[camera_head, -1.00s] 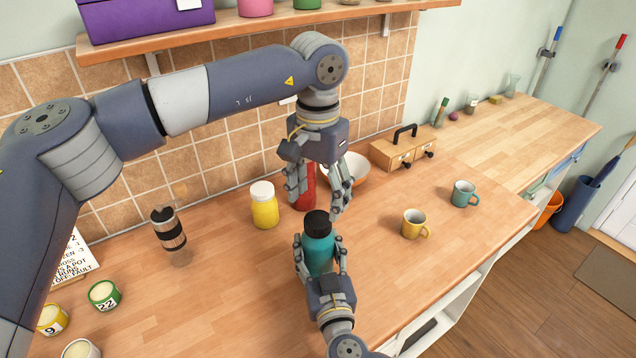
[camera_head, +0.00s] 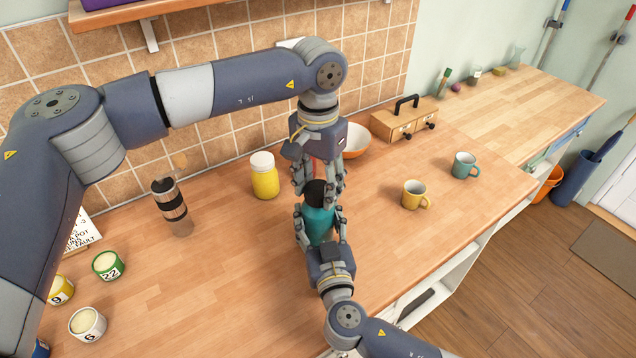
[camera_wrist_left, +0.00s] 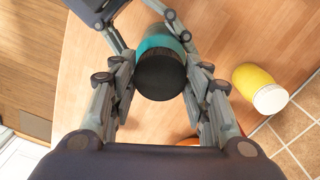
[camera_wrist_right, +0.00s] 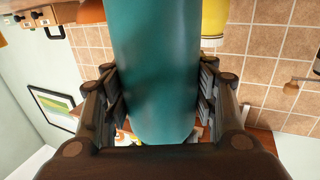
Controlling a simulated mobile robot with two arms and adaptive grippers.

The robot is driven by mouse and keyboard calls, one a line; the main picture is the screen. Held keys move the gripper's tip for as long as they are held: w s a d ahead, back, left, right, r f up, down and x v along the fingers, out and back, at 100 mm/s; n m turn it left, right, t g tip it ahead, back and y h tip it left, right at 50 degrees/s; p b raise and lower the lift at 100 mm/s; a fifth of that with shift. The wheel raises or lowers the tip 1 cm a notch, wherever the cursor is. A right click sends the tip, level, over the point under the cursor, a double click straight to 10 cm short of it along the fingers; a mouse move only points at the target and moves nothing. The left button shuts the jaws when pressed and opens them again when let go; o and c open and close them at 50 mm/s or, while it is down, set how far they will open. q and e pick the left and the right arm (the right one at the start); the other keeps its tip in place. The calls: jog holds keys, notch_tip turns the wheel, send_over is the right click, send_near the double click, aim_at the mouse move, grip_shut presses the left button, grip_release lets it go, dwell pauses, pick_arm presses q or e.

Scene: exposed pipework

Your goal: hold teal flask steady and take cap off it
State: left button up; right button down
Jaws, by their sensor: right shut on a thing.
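The teal flask (camera_head: 319,222) stands upright near the middle of the counter, its black cap (camera_head: 314,190) on top. My right gripper (camera_head: 319,220) is shut on the flask's body from the front; the right wrist view shows the teal body (camera_wrist_right: 155,70) between its fingers. My left gripper (camera_head: 318,192) comes down from above, its fingers open on either side of the cap. The left wrist view shows the black cap (camera_wrist_left: 160,75) between the left fingers, with narrow gaps beside it. Part of the cap is hidden in the head view.
A yellow jar (camera_head: 264,180) stands left of the flask. A red object, mostly hidden, and an orange bowl (camera_head: 354,143) are behind my left gripper. A yellow mug (camera_head: 413,195), a teal mug (camera_head: 464,166) and a wooden box (camera_head: 402,122) are to the right.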

pick_arm(q)
jog(key=n, duration=2.5)
pick_arm(e)
jog(key=shift+r, duration=0.1)
pick_arm(q)
jog(key=n, duration=0.3)
jog(key=shift+r+n, duration=0.1)
jog(key=shift+n, duration=0.2)
jog(key=n, duration=0.7)
jog(key=shift+w, duration=0.1)
jog(key=n, duration=1.8)
jog(key=shift+n, duration=0.3)
